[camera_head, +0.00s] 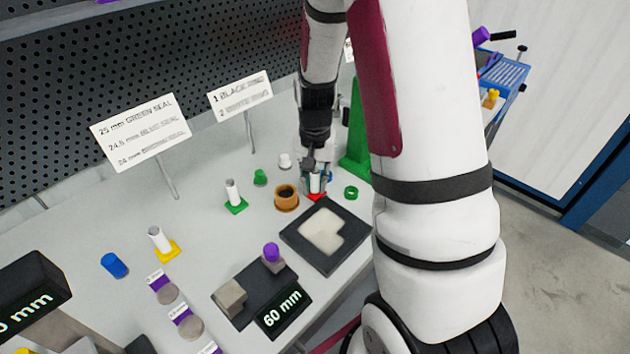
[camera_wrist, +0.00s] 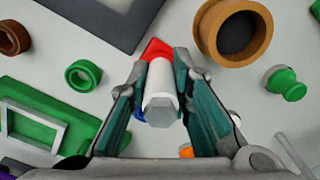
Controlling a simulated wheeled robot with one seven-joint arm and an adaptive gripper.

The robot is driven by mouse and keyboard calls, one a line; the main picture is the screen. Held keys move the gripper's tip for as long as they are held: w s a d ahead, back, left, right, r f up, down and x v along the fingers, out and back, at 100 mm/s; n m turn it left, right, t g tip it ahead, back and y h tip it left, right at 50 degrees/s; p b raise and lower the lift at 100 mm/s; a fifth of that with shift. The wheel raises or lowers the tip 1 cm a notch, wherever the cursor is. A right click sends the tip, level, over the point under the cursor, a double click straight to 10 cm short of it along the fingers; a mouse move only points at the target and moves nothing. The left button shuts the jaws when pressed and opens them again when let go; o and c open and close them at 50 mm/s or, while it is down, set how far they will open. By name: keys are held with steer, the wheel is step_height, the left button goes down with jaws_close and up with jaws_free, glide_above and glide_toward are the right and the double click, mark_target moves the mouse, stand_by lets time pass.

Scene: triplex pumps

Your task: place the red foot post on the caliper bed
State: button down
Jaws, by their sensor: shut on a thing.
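The red foot post (camera_head: 316,184) is a white post on a flat red foot. It stands roughly upright between the fingers of my gripper (camera_head: 315,181), beyond the dark square tray. In the wrist view the post (camera_wrist: 160,92) lies between the teal finger pads of my gripper (camera_wrist: 158,82), with its red foot at the far end. I cannot tell whether the foot touches the table. The caliper bed (camera_head: 262,291) appears to be the dark block behind the 60 mm display, nearer and left of my gripper. A grey block and a purple-topped piece stand at its ends.
The dark tray (camera_head: 350,215) with a pale insert lies between my gripper and the caliper. An orange-brown ring (camera_head: 286,198) and a green ring (camera_head: 351,192) are close beside my gripper. Green-foot (camera_head: 234,194) and yellow-foot (camera_head: 160,240) posts stand to the left.

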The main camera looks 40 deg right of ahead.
steer(key=c, duration=1.9)
jaws_free()
steer(key=shift+f, duration=0.2)
steer(key=o, duration=0.4)
steer(key=shift+o, duration=0.2)
steer(key=shift+r, duration=0.1)
